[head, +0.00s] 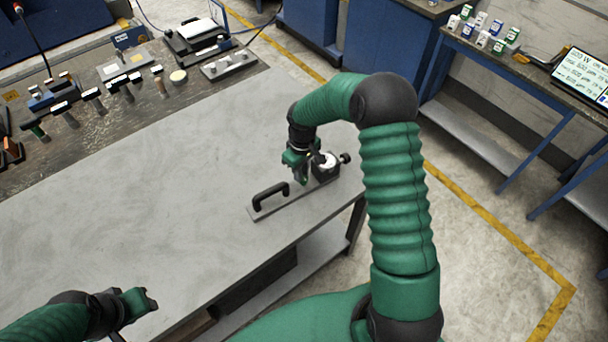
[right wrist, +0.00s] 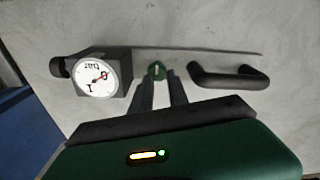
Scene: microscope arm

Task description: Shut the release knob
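A narrow grey fixture plate (head: 285,203) lies near the right end of the table. It carries a black handle (head: 270,194), also in the right wrist view (right wrist: 230,77), and a dial gauge (head: 327,161) in a dark block. A black side knob (head: 346,158) sticks out beyond the gauge. In the right wrist view a small round green knob (right wrist: 156,70) with a pale mark sits between gauge and handle. My right gripper (right wrist: 160,78) points at it, fingers apart with the knob between their tips; contact cannot be told. My left gripper (head: 146,300) is low left, away from the fixture.
The grey table (head: 140,210) is clear left of the fixture. Tools and small parts crowd the dark bench strip (head: 110,125) at the back left. A shelf bench with small boxes (head: 485,35) and a screen (head: 583,75) stands at the right.

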